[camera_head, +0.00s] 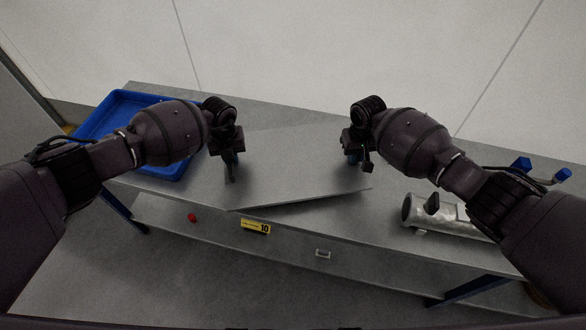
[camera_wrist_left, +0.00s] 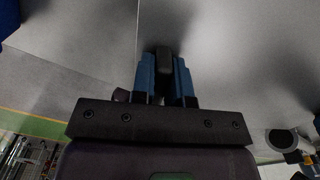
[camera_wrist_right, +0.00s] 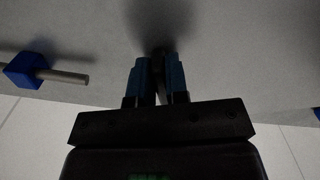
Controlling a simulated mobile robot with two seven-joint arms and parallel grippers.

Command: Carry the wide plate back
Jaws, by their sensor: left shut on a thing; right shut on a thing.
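The wide plate (camera_head: 290,175) is a flat grey sheet over the middle of the grey bench, lying between my two grippers. A dark shadow shows under its front right edge, so that edge seems apart from the bench top. My left gripper (camera_head: 231,160) is shut on a dark grip of the plate at its left side; the dark grip (camera_wrist_left: 163,60) shows between blue fingers in the left wrist view. My right gripper (camera_head: 353,156) is shut at the plate's right side. In the right wrist view its blue fingers (camera_wrist_right: 158,75) close on a thin part, mostly hidden.
A blue tray (camera_head: 88,130) stands at the bench's left end, partly behind my left arm. A metal cylinder (camera_head: 412,210) lies at the right, near my right arm. Blue blocks (camera_head: 522,163) on a rod are behind it.

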